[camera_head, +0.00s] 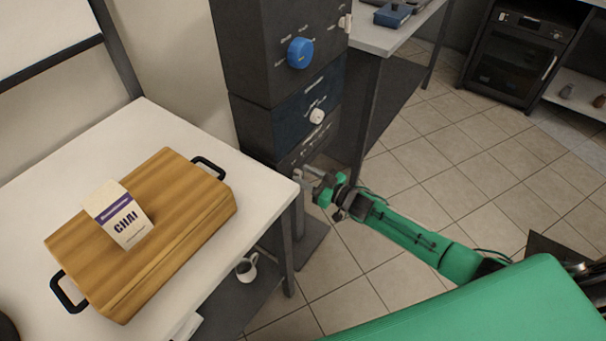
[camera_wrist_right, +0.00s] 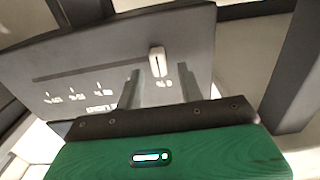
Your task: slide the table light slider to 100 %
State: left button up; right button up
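The slider's pale handle (camera_wrist_right: 157,62) stands at the right end of a dark slot in a grey panel (camera_wrist_right: 100,58) in the right wrist view. Small white labels lie along the slot, too blurred to read surely. My right gripper (camera_wrist_right: 160,84) is open, its two fingers apart; the handle appears between and just beyond them, and contact is not visible. In the head view my right gripper (camera_head: 305,181) is at the lower front of the dark cabinet column (camera_head: 297,100), and I cannot make out the slider handle there. My left gripper is out of view.
Above on the column are a blue knob (camera_head: 300,53) and a white knob (camera_head: 317,116). A white table (camera_head: 262,185) at left bears a wooden board (camera_head: 190,205) with a CHAI box (camera_head: 120,215). A mug (camera_head: 246,267) sits below. Tiled floor is open at right.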

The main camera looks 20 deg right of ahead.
jog(key=shift+w+a, duration=0.4)
jog(key=shift+w, duration=0.1)
grip_shut()
